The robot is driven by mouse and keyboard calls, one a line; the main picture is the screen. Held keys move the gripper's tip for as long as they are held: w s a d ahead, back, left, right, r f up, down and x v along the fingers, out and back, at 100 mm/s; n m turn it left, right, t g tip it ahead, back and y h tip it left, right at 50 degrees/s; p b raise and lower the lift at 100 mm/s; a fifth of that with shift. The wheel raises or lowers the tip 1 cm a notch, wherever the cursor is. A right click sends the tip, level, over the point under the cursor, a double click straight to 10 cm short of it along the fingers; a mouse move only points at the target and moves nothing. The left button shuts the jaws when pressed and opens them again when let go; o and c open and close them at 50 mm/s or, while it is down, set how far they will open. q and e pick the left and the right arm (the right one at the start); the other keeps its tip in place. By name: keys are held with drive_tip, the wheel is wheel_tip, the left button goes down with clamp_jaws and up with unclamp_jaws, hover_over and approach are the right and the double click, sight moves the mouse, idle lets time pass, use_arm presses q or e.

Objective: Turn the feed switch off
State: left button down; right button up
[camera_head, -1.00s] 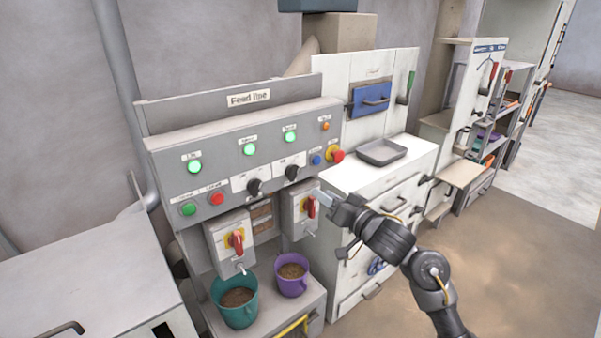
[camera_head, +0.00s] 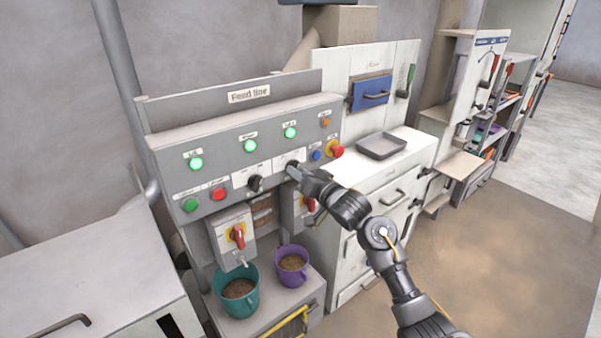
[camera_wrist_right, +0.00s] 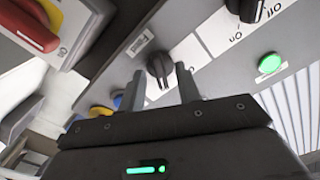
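The left knob (camera_head: 254,183) is clear of my arm. My right gripper (camera_head: 294,174) is at the right knob (camera_head: 291,167), partly covering it. In the right wrist view this knob (camera_wrist_right: 160,67) lies between and just beyond the fingertips of my open gripper (camera_wrist_right: 161,82), with a gap on both sides. The other knob (camera_wrist_right: 250,8) shows at the top edge, beside On and Off marks. My left gripper is not in view.
Three green lamps (camera_head: 250,146) are lit. Red-handled switches (camera_head: 238,236) hang below, above a teal bucket (camera_head: 239,297) and a purple bucket (camera_head: 291,270). A tray (camera_head: 382,146) lies on the white cabinet.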

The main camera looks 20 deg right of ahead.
drive_tip(key=shift+c, duration=0.4)
clamp_jaws()
drive_tip(key=shift+n, duration=0.3)
drive_tip(key=shift+d+n+b, duration=0.1)
drive_tip(key=shift+n+b, duration=1.05)
drive_tip(key=shift+n, duration=4.45)
